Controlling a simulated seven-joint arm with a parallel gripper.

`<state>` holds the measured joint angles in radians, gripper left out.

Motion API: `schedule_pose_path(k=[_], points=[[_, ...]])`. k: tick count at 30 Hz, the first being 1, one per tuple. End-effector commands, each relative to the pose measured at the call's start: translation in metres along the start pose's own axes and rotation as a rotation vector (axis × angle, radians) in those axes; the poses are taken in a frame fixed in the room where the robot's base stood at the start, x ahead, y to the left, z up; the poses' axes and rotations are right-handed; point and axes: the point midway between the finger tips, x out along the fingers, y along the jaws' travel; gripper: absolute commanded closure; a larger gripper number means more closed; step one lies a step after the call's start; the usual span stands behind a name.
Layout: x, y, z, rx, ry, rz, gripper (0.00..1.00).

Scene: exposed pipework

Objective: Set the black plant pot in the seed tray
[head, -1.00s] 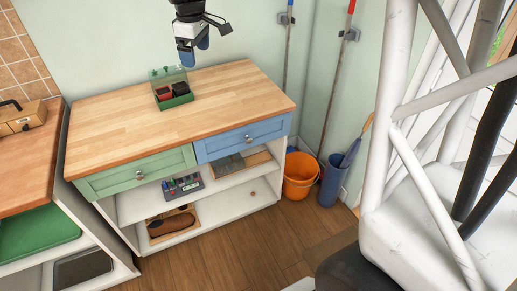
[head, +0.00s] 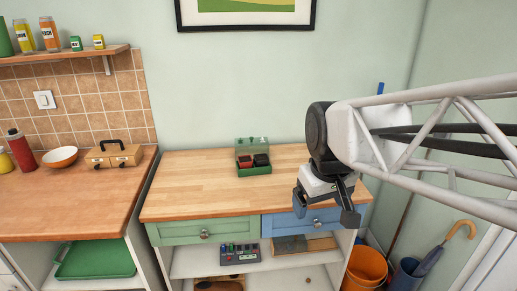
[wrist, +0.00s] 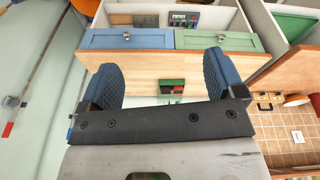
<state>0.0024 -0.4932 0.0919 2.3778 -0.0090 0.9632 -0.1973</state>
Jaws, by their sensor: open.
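The green seed tray (head: 254,172) sits on the wooden worktop, near its back, with a see-through green panel upright behind it. The black plant pot (head: 261,160) appears to be inside the tray's right side, beside a red pot (head: 244,162). How deep the black pot sits cannot be told. The tray also shows small in the wrist view (wrist: 171,81), between my fingers but well beyond them. My gripper (head: 326,208) is open and empty, right of and nearer than the tray, apart from it.
Blue and green drawers (head: 203,231) front the worktop (head: 195,185), which is clear around the tray. Shelves below hold a control box (head: 240,254). A side counter (head: 65,200) with a toolbox stands left. An orange bucket (head: 365,268) stands on the right.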

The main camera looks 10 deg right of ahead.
Motion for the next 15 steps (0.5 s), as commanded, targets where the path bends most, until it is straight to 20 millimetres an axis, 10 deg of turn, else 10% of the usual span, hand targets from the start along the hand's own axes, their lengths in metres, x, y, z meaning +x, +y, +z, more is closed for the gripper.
schedule_pose_path(k=[6, 15], points=[[0.009, -0.010, 0.056, 0.130, 0.019, 0.004, 0.12], [0.019, -0.017, 0.089, 0.217, 0.030, 0.005, 0.12]])
